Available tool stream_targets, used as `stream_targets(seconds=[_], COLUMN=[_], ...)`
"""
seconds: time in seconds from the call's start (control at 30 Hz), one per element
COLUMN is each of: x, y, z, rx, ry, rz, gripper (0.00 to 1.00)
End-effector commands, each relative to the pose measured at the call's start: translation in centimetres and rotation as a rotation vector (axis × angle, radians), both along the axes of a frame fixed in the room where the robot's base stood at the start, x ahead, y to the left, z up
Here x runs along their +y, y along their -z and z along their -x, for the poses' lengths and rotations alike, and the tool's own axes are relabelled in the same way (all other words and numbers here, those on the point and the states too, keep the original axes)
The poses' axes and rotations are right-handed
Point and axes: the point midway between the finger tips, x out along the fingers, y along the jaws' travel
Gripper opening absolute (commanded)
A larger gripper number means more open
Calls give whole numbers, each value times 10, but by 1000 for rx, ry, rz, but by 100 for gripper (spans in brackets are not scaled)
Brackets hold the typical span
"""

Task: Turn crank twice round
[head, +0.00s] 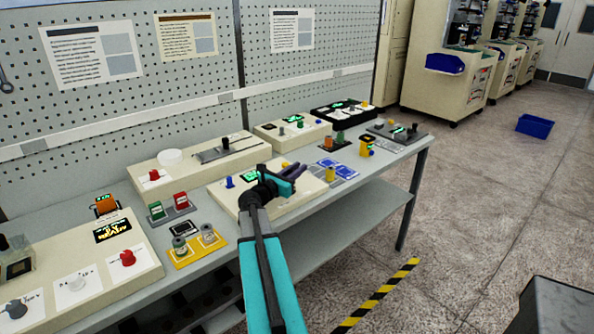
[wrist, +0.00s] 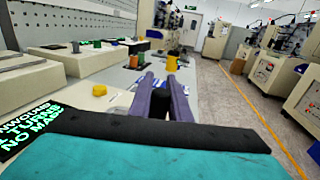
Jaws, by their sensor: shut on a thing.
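My gripper (head: 296,172) is over the cream control box (head: 228,198) in the middle of the bench. In the wrist view its two purple fingers (wrist: 163,82) are closed around a dark upright piece (wrist: 160,104), which looks like the crank handle. The crank's arm and hub are hidden by my gripper and wrist. A green-lit display (wrist: 30,128) shows at the left of the wrist view, partly cut off. A yellow knob (wrist: 99,90) stands left of the fingers. A blue knob (head: 230,182) is on the box, left of my gripper.
A long cream box (head: 150,178) with a red knob and slider stands behind. Red and green blocks (head: 168,210) and a yellow tray (head: 183,262) lie to the left. Blue cards (head: 346,171) lie to the right.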

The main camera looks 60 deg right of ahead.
Motion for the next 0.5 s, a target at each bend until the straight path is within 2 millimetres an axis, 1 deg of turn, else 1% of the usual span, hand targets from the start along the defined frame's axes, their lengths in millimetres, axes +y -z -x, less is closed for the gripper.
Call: stream_targets(seconds=[0.17,0.2,0.3,0.5], x=[0,0,0,0], y=[-1,-1,-1,0], z=[-2,-2,-1,0], rx=[1,1,1,0], ry=[-5,-5,-4,-2], rz=[1,1,1,0], gripper=[0,20,36,36])
